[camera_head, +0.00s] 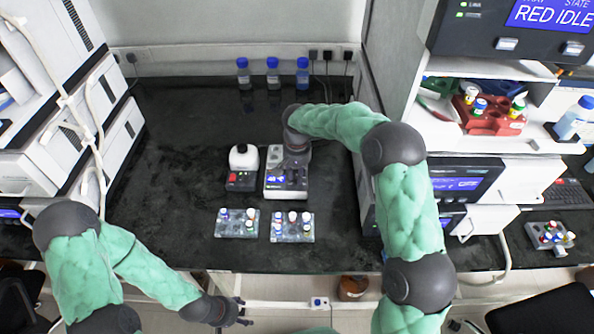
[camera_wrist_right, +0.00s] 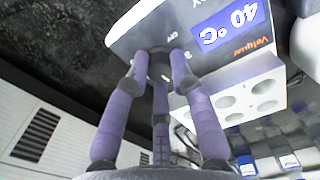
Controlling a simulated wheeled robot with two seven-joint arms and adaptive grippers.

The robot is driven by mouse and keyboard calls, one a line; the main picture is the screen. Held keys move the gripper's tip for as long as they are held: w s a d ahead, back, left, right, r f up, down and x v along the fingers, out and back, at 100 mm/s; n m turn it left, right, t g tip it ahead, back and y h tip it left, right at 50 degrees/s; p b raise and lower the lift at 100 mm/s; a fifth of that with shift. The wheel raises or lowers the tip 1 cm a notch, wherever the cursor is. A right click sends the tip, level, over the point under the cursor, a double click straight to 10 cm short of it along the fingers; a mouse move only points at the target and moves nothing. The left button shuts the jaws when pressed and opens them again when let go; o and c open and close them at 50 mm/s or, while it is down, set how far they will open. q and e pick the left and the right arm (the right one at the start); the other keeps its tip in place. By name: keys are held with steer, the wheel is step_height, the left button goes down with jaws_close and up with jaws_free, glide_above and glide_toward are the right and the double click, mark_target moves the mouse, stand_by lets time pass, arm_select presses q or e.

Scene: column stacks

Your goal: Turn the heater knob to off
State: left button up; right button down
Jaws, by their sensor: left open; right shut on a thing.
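The heater (camera_head: 286,194) is a white block on the dark bench, right of centre in the head view. In the right wrist view the heater (camera_wrist_right: 205,65) shows a blue display (camera_wrist_right: 225,22) reading 40 °C, with "OFF" lettering beside the knob. My right gripper (camera_head: 296,160) reaches down over the heater. In the wrist view its purple fingers (camera_wrist_right: 158,74) are shut around the dark knob (camera_wrist_right: 154,52), which they mostly hide; I cannot tell its exact setting. My left gripper (camera_head: 238,311) is open and empty, low in front of the bench edge.
A small white device (camera_head: 243,161) with a red display stands just left of the heater. Two clear racks of vials (camera_head: 237,223) (camera_head: 293,227) lie in front. Blue-capped bottles (camera_head: 272,74) line the back wall. The bench left of the devices is clear.

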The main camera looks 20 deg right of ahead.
steer(key=n+p, duration=0.2)
steer(key=shift+w+r+n+p, duration=0.15)
steer(key=shift+r+n+p, duration=0.15)
steer(key=shift+n, duration=0.1)
steer(key=n+p, duration=0.2)
steer(key=shift+n, duration=0.3)
steer(key=n+p, duration=0.2)
steer(key=shift+n, duration=0.4)
steer(key=n+p, duration=0.2)
steer(key=n, duration=0.1)
steer(key=shift+n, duration=0.3)
steer(key=n+p, duration=0.2)
steer(key=n, duration=0.3)
steer(key=shift+f, duration=0.1)
steer(key=shift+a+n+p, duration=0.1)
steer(key=shift+n+p, duration=0.85)
steer(key=shift+n, duration=1.45)
steer(key=shift+f, duration=0.1)
